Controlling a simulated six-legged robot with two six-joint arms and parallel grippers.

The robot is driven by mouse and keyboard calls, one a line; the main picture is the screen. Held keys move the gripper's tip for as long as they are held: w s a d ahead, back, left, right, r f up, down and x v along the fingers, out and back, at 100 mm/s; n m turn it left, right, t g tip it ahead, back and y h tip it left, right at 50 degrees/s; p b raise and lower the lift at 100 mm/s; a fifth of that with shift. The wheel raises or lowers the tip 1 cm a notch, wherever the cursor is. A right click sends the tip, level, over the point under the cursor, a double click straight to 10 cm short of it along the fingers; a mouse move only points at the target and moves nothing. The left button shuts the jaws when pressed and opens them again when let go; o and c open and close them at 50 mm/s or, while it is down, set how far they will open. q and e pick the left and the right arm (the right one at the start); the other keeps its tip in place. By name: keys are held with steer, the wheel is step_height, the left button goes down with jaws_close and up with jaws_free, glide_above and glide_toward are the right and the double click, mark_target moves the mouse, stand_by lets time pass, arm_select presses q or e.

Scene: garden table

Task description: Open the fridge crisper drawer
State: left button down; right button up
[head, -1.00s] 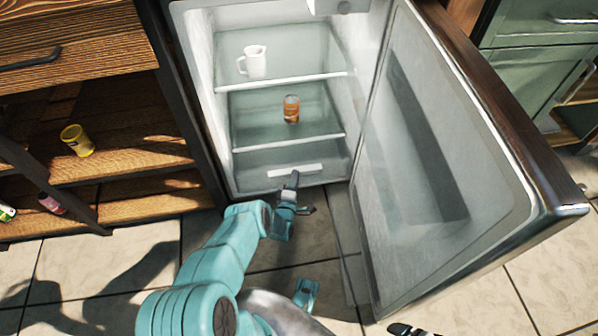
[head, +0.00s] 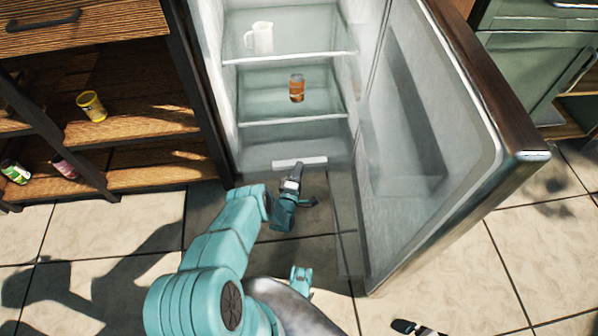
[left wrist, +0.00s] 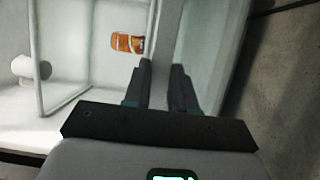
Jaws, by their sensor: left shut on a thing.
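The crisper drawer (head: 255,172) is the clear, greyish bin at the bottom of the open fridge. Its pale bar handle (head: 300,162) runs across the front. The drawer front stands somewhat forward of the shelves above. My left gripper (head: 293,183) is at the handle, reaching in from below. In the left wrist view the two dark fingers (left wrist: 161,88) lie on either side of the pale handle bar (left wrist: 166,50), shut on it. Only a dark tip, which seems to be my right gripper (head: 415,328), shows at the bottom edge; its jaws cannot be made out.
The fridge door (head: 430,150) stands wide open on the right. Tiled floor lies free in front.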

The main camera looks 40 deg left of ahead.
arm_select(q)
steer(key=shift+s+f, duration=0.1)
steer(key=shift+f, duration=0.2)
steer(key=c, duration=1)
jaws_free()
steer(key=shift+r, duration=0.1)
